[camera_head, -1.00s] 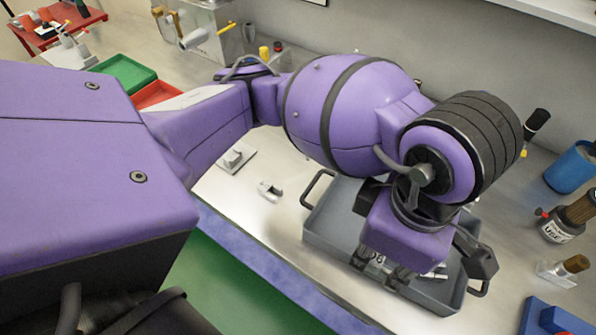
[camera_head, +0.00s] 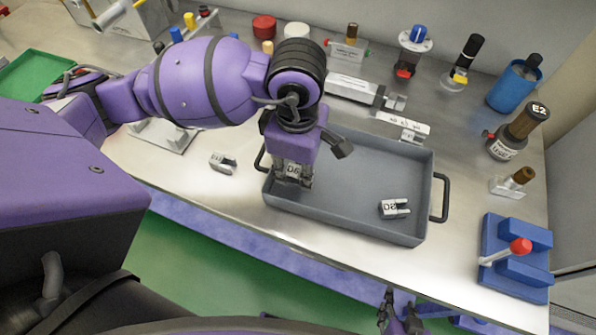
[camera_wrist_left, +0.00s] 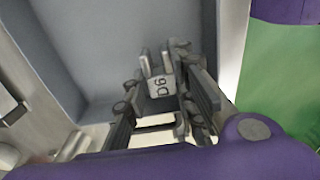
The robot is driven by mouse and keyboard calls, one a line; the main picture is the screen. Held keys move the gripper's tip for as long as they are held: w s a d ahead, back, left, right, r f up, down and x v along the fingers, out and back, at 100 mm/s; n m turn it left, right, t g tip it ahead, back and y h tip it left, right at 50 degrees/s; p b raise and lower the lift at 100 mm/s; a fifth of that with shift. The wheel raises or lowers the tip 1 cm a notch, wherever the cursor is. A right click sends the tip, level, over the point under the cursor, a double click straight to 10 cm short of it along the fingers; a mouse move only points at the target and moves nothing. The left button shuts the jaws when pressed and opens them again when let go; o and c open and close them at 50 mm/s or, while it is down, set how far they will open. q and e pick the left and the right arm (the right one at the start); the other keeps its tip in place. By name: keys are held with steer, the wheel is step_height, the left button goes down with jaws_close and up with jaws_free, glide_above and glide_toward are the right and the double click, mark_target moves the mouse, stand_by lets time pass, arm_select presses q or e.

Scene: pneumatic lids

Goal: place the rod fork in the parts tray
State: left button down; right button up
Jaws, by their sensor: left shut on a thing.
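The rod fork (camera_head: 292,172), a small grey metal piece with two prongs and a dark marking, is gripped in my left gripper (camera_head: 292,180). In the left wrist view the fork (camera_wrist_left: 158,82) reads "D6" and its prongs point away from the wrist. My left gripper (camera_wrist_left: 160,98) is shut on it, over the left end of the grey parts tray (camera_head: 350,226). The gap between fork and tray floor is hard to judge. A similar fork (camera_head: 394,208) lies in the tray's right part. My right gripper (camera_head: 399,310) is low at the bottom edge, fingers apart, empty.
Another fork-like part (camera_head: 222,162) lies on the bench left of the tray. Metal blocks (camera_head: 402,127) stand behind the tray. A blue fixture with a red knob (camera_head: 518,246) is at the right. The tray's middle is clear.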

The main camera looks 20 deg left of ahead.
mark_target(298, 172)
arm_select(q)
steer(key=shift+s+f, duration=0.1)
steer(key=shift+f, duration=1)
steer(key=shift+f, duration=0.25)
steer(key=c, duration=1.5)
jaws_free()
steer(key=shift+o, duration=0.2)
steer(key=shift+r, duration=0.1)
step_height(298, 172, up, 12)
steer(key=shift+r, duration=0.2)
